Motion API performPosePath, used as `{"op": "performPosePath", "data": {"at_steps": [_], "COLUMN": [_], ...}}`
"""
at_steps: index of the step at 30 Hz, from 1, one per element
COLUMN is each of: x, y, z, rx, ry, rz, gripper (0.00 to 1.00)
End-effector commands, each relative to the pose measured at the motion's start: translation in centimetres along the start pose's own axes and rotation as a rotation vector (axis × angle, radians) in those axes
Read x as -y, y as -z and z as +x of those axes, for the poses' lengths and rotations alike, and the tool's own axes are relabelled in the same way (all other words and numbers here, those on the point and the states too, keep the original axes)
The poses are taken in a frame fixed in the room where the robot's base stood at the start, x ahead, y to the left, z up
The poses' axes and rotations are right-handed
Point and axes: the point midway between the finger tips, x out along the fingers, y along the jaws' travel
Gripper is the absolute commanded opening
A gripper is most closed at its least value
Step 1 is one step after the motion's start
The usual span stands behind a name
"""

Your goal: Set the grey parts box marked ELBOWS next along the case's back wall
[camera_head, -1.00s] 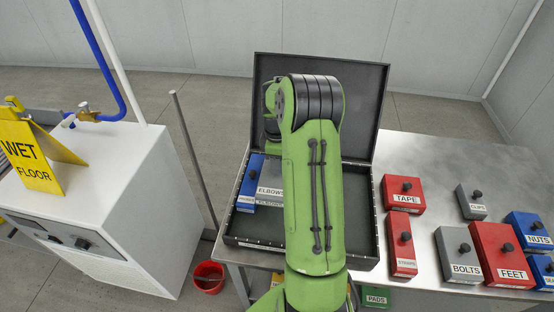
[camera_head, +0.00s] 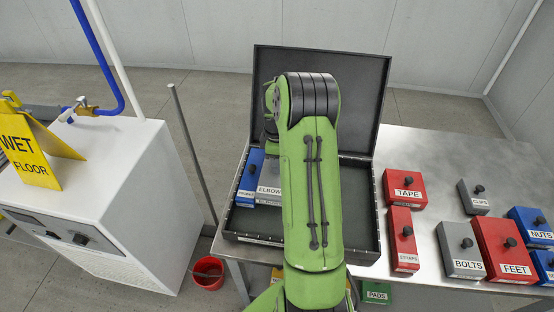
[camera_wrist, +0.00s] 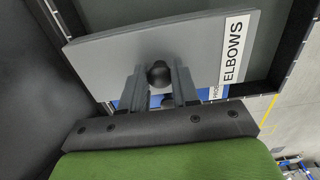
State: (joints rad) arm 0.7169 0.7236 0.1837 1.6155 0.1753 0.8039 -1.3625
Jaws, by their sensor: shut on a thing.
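The grey parts box marked ELBOWS (camera_head: 269,189) is in the back left of the open dark case (camera_head: 305,246), right beside a blue box (camera_head: 249,178). My arm hides its right part in the head view. In the wrist view the grey box (camera_wrist: 110,50) fills the upper middle, its ELBOWS label at the right end. My gripper (camera_wrist: 158,80) is shut on the round black knob of that box. The blue box shows partly beneath it (camera_wrist: 215,92). I cannot tell whether the grey box touches the case floor.
Red TAPE (camera_head: 405,188), STRAPS (camera_head: 403,240) and FEET (camera_head: 505,250) boxes, a grey BOLTS box (camera_head: 460,250) and blue boxes stand on the metal table right of the case. The case lid (camera_head: 370,100) stands open behind. A white cabinet (camera_head: 110,190) is at left.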

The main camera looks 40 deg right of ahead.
Motion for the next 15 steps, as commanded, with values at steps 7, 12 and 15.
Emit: {"op": "performPosePath", "data": {"at_steps": [7,12,15], "x": [-0.01,-0.03,-0.03], "y": [0.01,0.01,0.00], "z": [1.10,1.01,1.03], "rx": [0.000,-0.001,-0.001], "ry": [-0.001,-0.001,-0.001], "rz": [0.000,0.000,0.001], "gripper": [0.00,0.00,0.00]}}
